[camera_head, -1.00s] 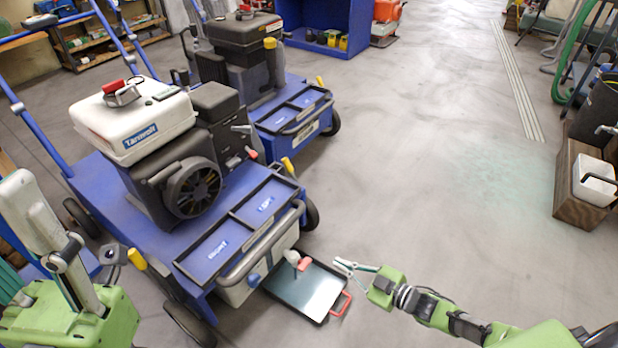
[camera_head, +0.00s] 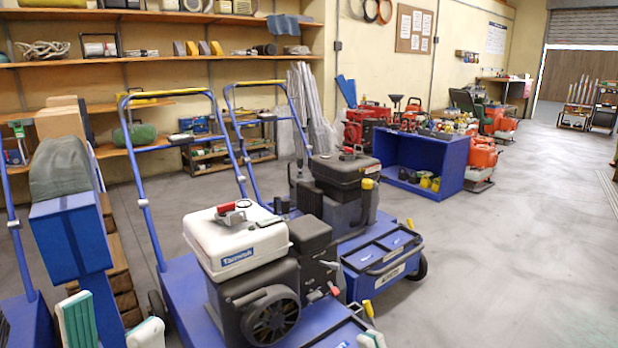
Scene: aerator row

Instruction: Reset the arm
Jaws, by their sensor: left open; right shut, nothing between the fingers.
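My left gripper (camera_head: 112,326) shows at the bottom left of the head view as two pale, teal-edged fingertips held well apart, with nothing between them. My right gripper (camera_head: 371,340) shows only as a small pale tip at the bottom edge, right of the near machine; it is shut and empty. Most of both arms is out of frame. The near blue aerator with a white-tanked engine (camera_head: 238,240) stands between the two grippers in the picture. A second blue aerator with a dark engine (camera_head: 342,178) stands behind it.
Wall shelves (camera_head: 150,63) line the back. An open blue cabinet (camera_head: 440,155) and red machines stand farther off. The grey floor (camera_head: 520,240) at the right is clear.

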